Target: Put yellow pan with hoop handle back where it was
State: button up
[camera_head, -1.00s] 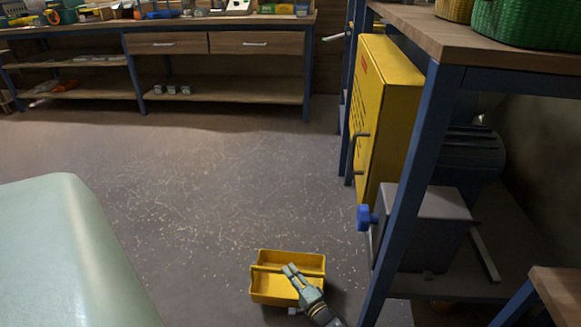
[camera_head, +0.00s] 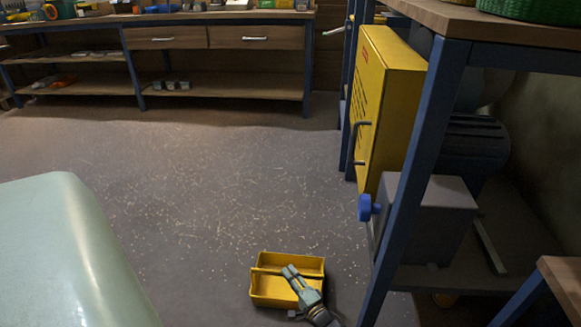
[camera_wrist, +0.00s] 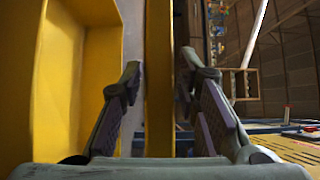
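The yellow pan (camera_head: 262,291) is low in the middle of the head view, an open box with a bar across it. My gripper (camera_head: 291,273) is over its right half, at the bar. In the wrist view, the yellow handle bar (camera_wrist: 160,80) runs upright between the two fingers of my gripper (camera_wrist: 160,85). A narrow gap seems to show beside the bar, but the pan keeps its place with my gripper as the room shifts. The pan's yellow wall (camera_wrist: 110,65) fills the left of that view. The pan's height above the floor is hard to judge.
A yellow cabinet (camera_head: 388,105) and a grey machine with a blue knob (camera_head: 367,208) stand right, behind a blue bench leg (camera_head: 413,180). A pale green rounded body (camera_head: 60,250) fills the lower left. A workbench (camera_head: 220,38) stands at the back. Scattered pale bits lie on open floor (camera_head: 190,190).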

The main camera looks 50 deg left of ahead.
jog(key=shift+o, duration=0.9)
